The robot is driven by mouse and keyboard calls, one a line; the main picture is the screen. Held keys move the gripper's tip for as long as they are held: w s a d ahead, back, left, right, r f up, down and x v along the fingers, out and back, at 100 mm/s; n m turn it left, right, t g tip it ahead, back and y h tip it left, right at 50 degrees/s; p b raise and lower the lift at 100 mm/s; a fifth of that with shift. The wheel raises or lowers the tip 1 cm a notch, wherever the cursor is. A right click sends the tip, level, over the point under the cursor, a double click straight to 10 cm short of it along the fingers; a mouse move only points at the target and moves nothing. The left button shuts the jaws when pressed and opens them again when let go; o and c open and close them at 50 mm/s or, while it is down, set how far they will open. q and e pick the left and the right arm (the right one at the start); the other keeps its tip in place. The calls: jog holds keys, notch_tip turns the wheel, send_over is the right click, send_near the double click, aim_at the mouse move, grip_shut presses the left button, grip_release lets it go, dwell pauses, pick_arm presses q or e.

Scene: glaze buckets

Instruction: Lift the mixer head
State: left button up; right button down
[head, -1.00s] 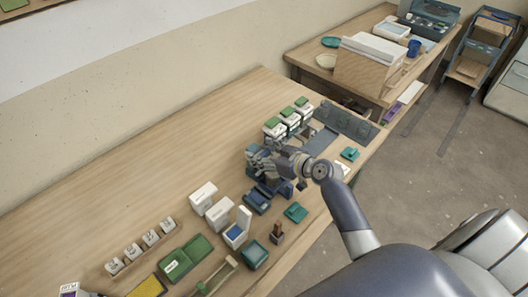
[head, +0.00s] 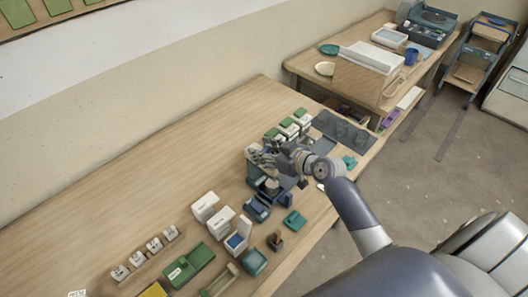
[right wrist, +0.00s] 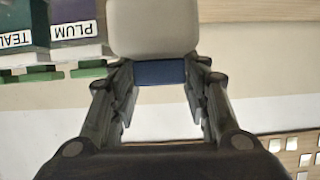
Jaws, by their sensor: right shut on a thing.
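The mixer (head: 267,186) is a dark blue device on the long wooden table, mostly hidden behind my right gripper and wrist in the head view. My right gripper (head: 260,157) is over its top. In the right wrist view, the fingers of my right gripper (right wrist: 161,78) are closed on the mixer head, on either side of a dark blue band (right wrist: 160,72). A cream rounded block (right wrist: 153,28) shows just beyond that band. The head's exact tilt is hard to tell in the head view. My left gripper is not in view.
White containers (head: 206,206) stand left of the mixer, and green-topped ones (head: 289,127) behind it. A dark rack (head: 344,131) lies to the right. The table's back left is clear.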

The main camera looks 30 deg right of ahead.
jog(key=shift+w+r, duration=0.2)
jog(key=shift+r, duration=0.2)
jog(key=c, duration=1)
grip_release()
jog(key=shift+o, duration=0.2)
jog(key=shift+s, duration=0.15)
jog(key=shift+f, duration=0.15)
jog(key=shift+s+d, duration=0.2)
jog(key=shift+s, duration=0.25)
jog(key=v, duration=1.1)
jog(key=shift+s, duration=0.1)
